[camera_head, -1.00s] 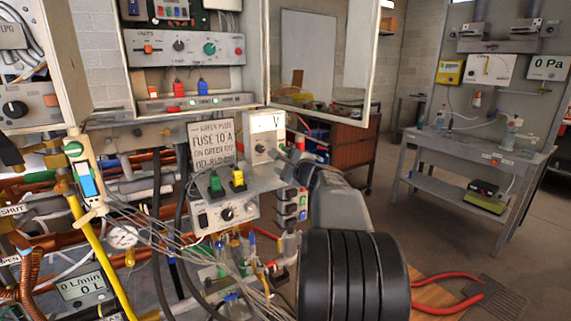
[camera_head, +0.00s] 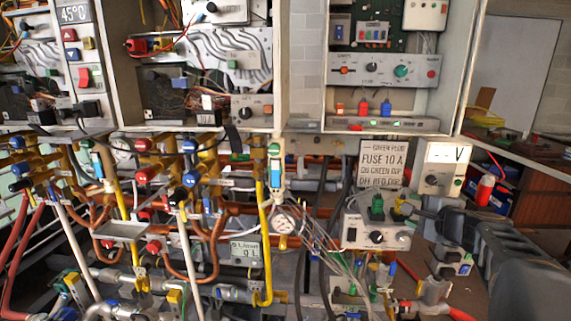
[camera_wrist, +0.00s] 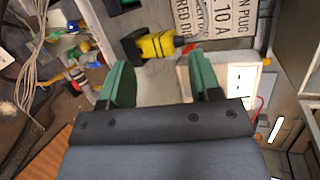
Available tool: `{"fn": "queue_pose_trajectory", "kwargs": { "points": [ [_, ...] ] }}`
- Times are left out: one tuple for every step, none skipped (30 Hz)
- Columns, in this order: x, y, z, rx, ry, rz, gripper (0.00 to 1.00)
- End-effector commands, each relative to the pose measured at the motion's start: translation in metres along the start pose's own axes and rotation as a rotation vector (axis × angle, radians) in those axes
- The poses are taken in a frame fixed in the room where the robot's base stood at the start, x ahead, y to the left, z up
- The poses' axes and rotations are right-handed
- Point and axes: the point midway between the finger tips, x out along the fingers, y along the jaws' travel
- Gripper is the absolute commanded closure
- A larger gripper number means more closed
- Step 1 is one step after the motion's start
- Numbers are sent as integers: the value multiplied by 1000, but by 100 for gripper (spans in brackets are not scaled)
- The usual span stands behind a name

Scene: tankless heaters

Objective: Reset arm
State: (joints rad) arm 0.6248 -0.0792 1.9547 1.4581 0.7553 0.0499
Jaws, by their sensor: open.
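My gripper (camera_wrist: 152,85) has two green fingers standing apart with nothing between them in the wrist view. A yellow plug (camera_wrist: 158,45) lies just beyond the fingertips, apart from them. In the head view my gripper (camera_head: 415,211) is at the right, beside the small control box with the green plug (camera_head: 377,205) and the yellow plug (camera_head: 399,202) on top. My grey arm reaches in from the lower right. The fingertips are small and partly hard to make out in the head view.
A sign reading FUSE 10 A (camera_head: 382,163) stands behind the plugs. A white meter marked V (camera_head: 442,166) is close on the right. Pipes, valves and a flow display (camera_head: 246,250) crowd the left. Open cabinets hang above. A red-topped bottle (camera_head: 484,190) stands further right.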

Motion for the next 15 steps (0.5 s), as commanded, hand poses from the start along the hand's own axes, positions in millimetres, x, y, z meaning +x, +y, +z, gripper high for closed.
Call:
{"fn": "queue_pose_trajectory", "kwargs": {
  "points": [
    [-6, -3, 43, -112, -71, 92, 43],
    [-9, 5, 64, -185, -110, 153, 43],
    [-15, 17, 90, -286, -161, 233, 43],
    [-21, 26, 107, -361, -199, 289, 43],
    [-28, 36, 123, -439, -237, 345, 43],
    [-39, 48, 141, -540, -283, 414, 43],
    [-48, 57, 152, -617, -316, 463, 43],
    [-57, 65, 162, -691, -348, 510, 43],
    [-69, 75, 172, -789, -387, 567, 43],
    [-78, 82, 178, -859, -413, 606, 43],
    [-87, 88, 183, -928, -437, 642, 43],
    [-98, 95, 188, -1014, -467, 687, 43],
    [-106, 100, 190, -1074, -486, 717, 43],
    [-113, 104, 192, -1131, -502, 744, 43],
    [-121, 109, 193, -1200, -521, 775, 43]
  ]
}}
